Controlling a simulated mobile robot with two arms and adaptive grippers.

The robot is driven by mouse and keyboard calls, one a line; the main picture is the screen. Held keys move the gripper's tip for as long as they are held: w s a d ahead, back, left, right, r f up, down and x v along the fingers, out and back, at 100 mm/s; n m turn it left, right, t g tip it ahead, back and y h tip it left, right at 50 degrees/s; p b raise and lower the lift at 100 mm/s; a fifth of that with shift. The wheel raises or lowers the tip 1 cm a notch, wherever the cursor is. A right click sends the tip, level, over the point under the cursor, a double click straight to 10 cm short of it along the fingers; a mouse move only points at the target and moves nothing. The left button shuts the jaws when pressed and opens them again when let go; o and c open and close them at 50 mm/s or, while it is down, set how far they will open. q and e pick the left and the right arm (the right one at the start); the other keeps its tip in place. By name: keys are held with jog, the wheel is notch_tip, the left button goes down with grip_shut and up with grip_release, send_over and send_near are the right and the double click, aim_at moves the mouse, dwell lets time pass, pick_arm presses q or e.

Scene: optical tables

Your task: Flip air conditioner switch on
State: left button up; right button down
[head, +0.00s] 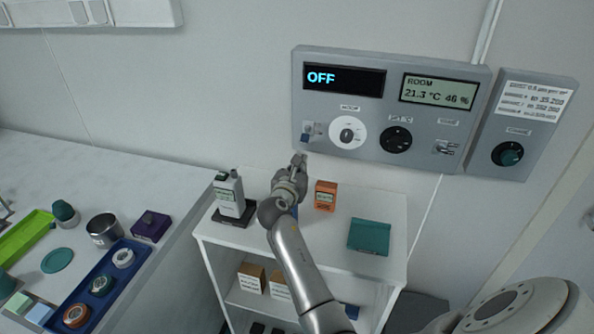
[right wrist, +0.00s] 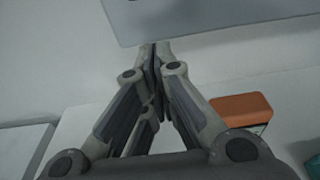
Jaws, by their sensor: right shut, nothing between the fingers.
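The grey control panel (head: 345,100) is on the wall, and its display (head: 344,79) reads OFF. A small toggle switch (head: 308,131) sits at its lower left, beside a white round dial (head: 347,133). Another small switch (head: 444,148) is at its lower right. My right gripper (head: 299,158) is shut and empty just below the panel's lower left corner, under the left toggle. In the right wrist view the closed fingertips (right wrist: 156,48) are near the panel's lower edge (right wrist: 200,20); no switch shows there. My left gripper is out of view.
A white shelf (head: 385,212) below the panel holds a handheld meter (head: 230,193), an orange box (head: 325,195) and a teal box (head: 368,236). A smaller box with a dial (head: 525,115) adjoins the panel. A cluttered bench (head: 40,165) stands left.

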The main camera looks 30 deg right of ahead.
aim_at(305, 138)
jog(key=shift+w+d+r+p, duration=0.35)
jog(key=shift+d+r+p, duration=0.05)
jog(key=shift+r+p, duration=0.2)
jog(key=shift+w+d+r+p, duration=0.3)
jog(key=shift+d+r+p, duration=0.05)
jog(key=shift+r+p, duration=0.25)
jog(key=shift+s+a+r, duration=0.2)
jog(key=shift+s, duration=0.05)
jog(key=shift+w, duration=0.1)
